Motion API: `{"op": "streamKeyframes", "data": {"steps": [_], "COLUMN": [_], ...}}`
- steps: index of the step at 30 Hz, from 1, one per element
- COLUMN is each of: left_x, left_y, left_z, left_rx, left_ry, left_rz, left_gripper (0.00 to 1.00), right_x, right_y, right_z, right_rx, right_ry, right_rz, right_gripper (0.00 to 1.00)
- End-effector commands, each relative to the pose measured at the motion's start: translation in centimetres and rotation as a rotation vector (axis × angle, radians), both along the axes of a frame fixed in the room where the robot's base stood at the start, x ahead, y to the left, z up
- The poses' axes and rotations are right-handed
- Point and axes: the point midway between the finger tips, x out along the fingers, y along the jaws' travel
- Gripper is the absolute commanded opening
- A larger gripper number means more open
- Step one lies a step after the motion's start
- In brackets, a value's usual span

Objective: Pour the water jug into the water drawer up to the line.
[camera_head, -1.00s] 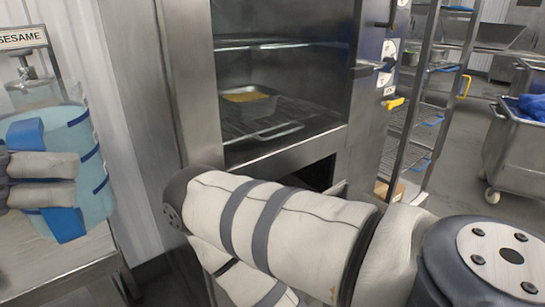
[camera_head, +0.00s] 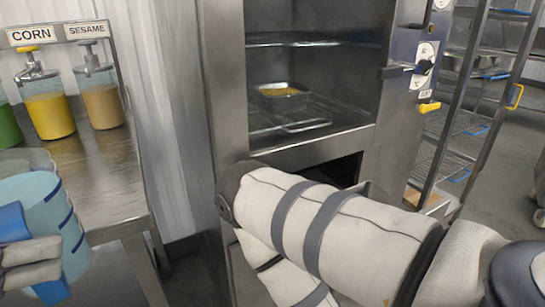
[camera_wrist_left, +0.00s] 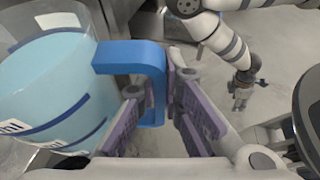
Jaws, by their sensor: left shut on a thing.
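The water jug (camera_head: 72,205) is a clear, light-blue vessel with dark blue bands and a blue handle, at the left edge of the head view. My left gripper (camera_head: 40,262) is shut on its handle. In the left wrist view the jug (camera_wrist_left: 45,85) holds pale blue water, and the purple-padded fingers (camera_wrist_left: 150,112) close around the blue handle (camera_wrist_left: 128,58). A dark opening (camera_head: 338,170) shows below the steamer chamber; a metal edge there may be the water drawer, mostly hidden by my arm. My right gripper (camera_wrist_left: 243,92) shows small in the left wrist view; its jaws are unclear.
The steamer (camera_head: 310,70) has an open front, with a metal pan (camera_head: 280,102) on its rack. A steel counter (camera_head: 95,175) at left carries corn (camera_head: 50,113) and sesame (camera_head: 103,103) dispensers. A wire-shelf rack (camera_head: 470,120) stands at right. My arm crosses in front of the steamer.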

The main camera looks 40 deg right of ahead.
Motion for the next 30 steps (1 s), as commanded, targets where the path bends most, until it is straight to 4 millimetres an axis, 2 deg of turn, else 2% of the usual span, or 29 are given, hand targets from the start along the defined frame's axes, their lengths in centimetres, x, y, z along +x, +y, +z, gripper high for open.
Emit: {"op": "streamKeyframes", "data": {"steps": [7, 15, 18, 24, 30], "left_x": [0.6, 0.8, 0.6, 0.1, -0.4], "left_y": [4.8, 11.3, 13.1, 15.5, 16.7], "left_z": [-3.5, -9.0, -10.7, -13.7, -15.8], "left_rx": [-0.005, -0.006, -0.007, -0.014, -0.027], "left_ry": [-0.011, -0.010, -0.007, 0.003, 0.011], "left_rz": [0.150, 0.360, 0.419, 0.507, 0.557], "left_gripper": [0.00, 0.00, 0.00, 0.00, 0.00], "right_x": [0.0, 0.0, 0.0, 0.0, 0.0], "right_y": [0.0, 0.0, 0.0, 0.0, 0.0], "right_z": [0.1, 0.1, 0.1, 0.1, 0.1], "right_rx": [0.000, 0.000, 0.000, 0.000, 0.000], "right_ry": [-0.002, -0.002, -0.002, -0.002, -0.002], "right_rz": [0.000, 0.000, 0.000, 0.000, 0.000], "right_gripper": [0.40, 0.40, 0.40, 0.40, 0.40]}}
